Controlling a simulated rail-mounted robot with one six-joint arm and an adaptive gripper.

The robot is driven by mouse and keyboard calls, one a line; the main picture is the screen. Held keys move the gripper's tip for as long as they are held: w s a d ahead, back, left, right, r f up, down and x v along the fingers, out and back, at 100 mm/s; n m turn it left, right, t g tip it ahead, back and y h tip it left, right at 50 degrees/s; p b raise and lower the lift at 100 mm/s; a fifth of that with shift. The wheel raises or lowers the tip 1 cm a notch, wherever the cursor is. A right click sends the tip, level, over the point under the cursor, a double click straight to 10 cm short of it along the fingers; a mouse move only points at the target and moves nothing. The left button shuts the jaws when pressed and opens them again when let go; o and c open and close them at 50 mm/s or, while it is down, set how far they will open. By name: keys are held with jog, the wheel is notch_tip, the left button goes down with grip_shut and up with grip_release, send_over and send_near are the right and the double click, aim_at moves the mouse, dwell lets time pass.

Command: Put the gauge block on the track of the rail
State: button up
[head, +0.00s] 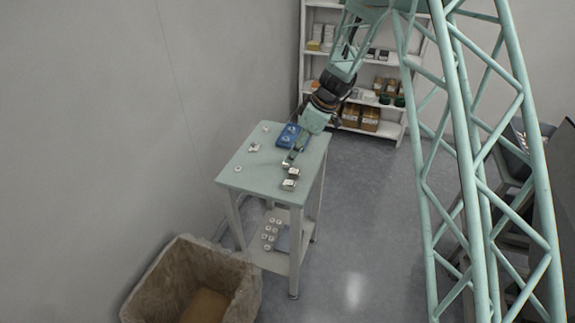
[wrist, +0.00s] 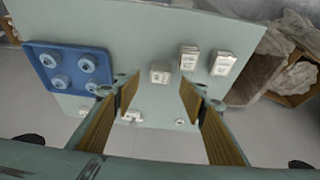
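My gripper (wrist: 160,91) is open in the wrist view, with a wide gap between its two fingers. A small pale block (wrist: 160,72) stands on the table just beyond the fingertips, in line with the gap and not gripped. Two more pale blocks with dark marks, a near one (wrist: 188,58) and a farther one (wrist: 222,62), stand to its right. I cannot tell for sure which is the gauge block. A small wider pale piece (wrist: 132,116) lies at the opposite table side; no rail track can be made out. In the head view, my gripper (head: 290,160) is low over the table.
The pale green table (head: 245,180) has a blue tray (wrist: 40,65) with several round pieces. Small white parts (head: 238,169) lie along its left side. A lower shelf holds several rings (head: 270,235). A lined box (head: 245,285) stands in front; shelving (head: 345,130) stands behind.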

dwell(0.3)
jog(key=shift+x, duration=2.6)
jog(key=shift+c, duration=0.7)
jog(key=c, duration=1)
jog(key=shift+r, duration=0.15)
jog(key=shift+r, duration=1.55)
jog(key=shift+s+r, duration=0.1)
jog(key=s+d+b, duration=0.1)
jog(key=s+d, duration=0.1)
jog(key=s, duration=0.2)
jog(key=s+d+r+b, duration=0.1)
jog(key=s+d, duration=0.1)
jog(key=s, duration=0.3)
jog(key=s+d+b, duration=0.1)
jog(key=s+d, duration=0.1)
jog(key=s, duration=0.3)
jog(key=shift+s+d+r, duration=0.1)
jog(key=shift+s+r, duration=0.1)
jog(key=shift+s, duration=0.05)
